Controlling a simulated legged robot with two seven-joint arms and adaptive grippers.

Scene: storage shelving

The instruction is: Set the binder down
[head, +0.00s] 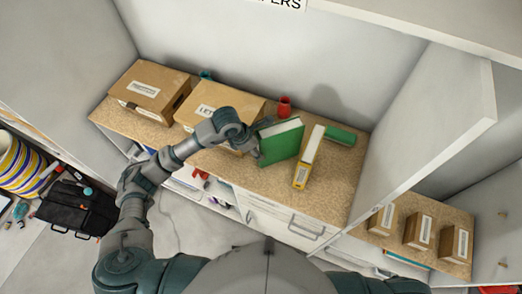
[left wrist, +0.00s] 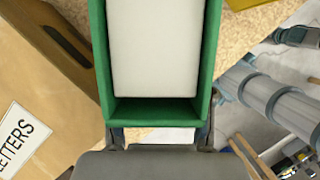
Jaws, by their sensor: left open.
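A green binder (head: 280,142) with white pages stands on the cork-coloured counter, leaning slightly. In the left wrist view the green binder (left wrist: 154,109) fills the middle, its white page block facing the camera. My left gripper (head: 254,150) is at the binder's left side in the head view. In the left wrist view its fingers (left wrist: 160,140) are open, one on each side of the binder's near end; whether they touch it cannot be told. My right gripper is not in view.
A yellow binder (head: 309,157) stands just right of the green one, and another green binder (head: 340,136) lies behind it. A red cup (head: 284,106) stands at the back. A LETTERS box (head: 222,101) is at left. A white panel (head: 430,125) bounds the right.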

